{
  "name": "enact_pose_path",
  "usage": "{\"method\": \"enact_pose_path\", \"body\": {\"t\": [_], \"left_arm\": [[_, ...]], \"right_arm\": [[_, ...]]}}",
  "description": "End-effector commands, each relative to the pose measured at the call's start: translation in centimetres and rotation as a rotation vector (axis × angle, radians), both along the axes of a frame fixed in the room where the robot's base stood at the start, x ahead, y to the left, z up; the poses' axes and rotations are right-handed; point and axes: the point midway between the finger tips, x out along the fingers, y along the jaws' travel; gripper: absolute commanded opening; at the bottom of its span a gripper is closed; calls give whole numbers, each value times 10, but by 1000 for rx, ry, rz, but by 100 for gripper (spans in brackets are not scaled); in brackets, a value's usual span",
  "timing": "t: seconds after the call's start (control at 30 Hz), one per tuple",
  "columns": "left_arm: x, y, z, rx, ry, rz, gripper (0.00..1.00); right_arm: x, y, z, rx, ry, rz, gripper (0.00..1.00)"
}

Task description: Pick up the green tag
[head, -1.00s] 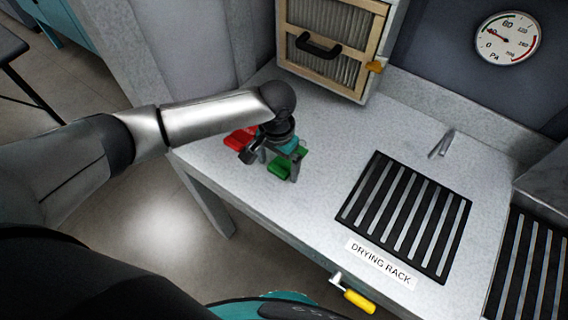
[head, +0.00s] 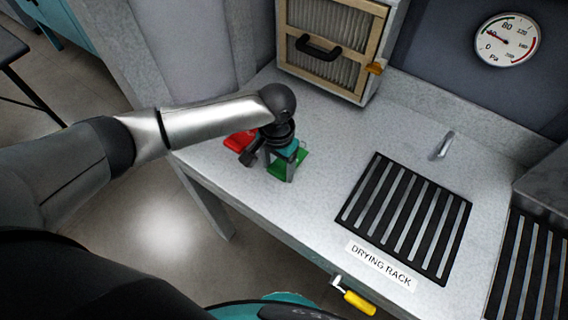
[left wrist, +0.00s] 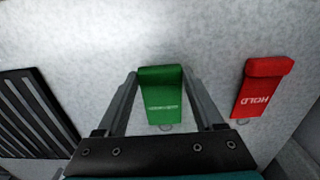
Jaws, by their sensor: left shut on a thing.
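The green tag (head: 289,162) lies on the grey worktop, partly hidden by my left gripper (head: 283,174) in the head view. In the left wrist view the green tag (left wrist: 162,93) sits between the two fingers of my left gripper (left wrist: 163,80), with small white lettering too blurred to read. The gripper is shut on the green tag, a finger along each side. A red tag (head: 240,141) lies beside it to the left in the head view. In the left wrist view the red tag (left wrist: 262,88) reads HOLD. My right gripper is not in view.
A black slatted drying rack (head: 405,215) with a DRYING RACK label (head: 380,264) lies to the right. A filter box (head: 333,45) with a black handle stands behind. A yellow-handled valve (head: 358,301) juts from the front edge. The worktop between tag and rack is clear.

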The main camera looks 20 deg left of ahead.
Motion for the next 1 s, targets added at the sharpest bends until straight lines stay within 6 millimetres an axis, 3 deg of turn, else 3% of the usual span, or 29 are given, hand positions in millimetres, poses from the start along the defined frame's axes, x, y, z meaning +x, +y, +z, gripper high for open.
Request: {"method": "enact_pose_path", "body": {"t": [0.17,0.7,0.87,1.0], "left_arm": [[0,0,0,0,0,0,0],[0,0,2,0,-1,0,0],[1,0,13,-2,-2,0,0],[1,0,36,-1,-4,0,0]], "right_arm": [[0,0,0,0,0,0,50],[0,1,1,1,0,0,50],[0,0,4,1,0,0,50],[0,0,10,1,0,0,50]]}}
